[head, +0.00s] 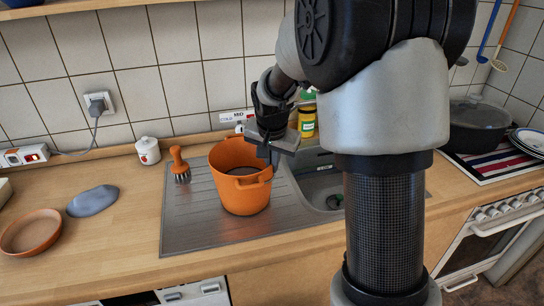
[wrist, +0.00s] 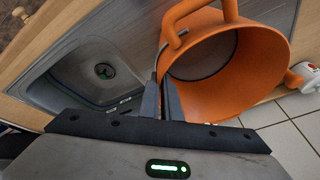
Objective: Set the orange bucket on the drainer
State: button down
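The orange bucket (head: 240,178) stands about upright on the ribbed metal drainer (head: 185,232), left of the sink basin. I cannot tell whether its base rests fully on the drainer. My gripper (head: 272,148) is at the bucket's right rim. In the wrist view the bucket (wrist: 225,95) opens toward the camera, with a looped handle at its upper edge. The fingers of my gripper (wrist: 164,98) are close together with the bucket's wall edge between them. The fingertips are partly hidden.
An orange-handled brush (head: 179,165) lies at the drainer's back left, near a white jar (head: 148,151). The sink basin (head: 318,190) is to the right. A brown pan (head: 31,232) and grey cloth-like item (head: 93,200) lie left. The front of the drainer is clear.

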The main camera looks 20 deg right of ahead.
jog(key=shift+w+r, duration=0.15)
jog(key=c, duration=2)
grip_release()
jog(key=shift+s+f, duration=0.2)
jog(key=shift+f, duration=0.05)
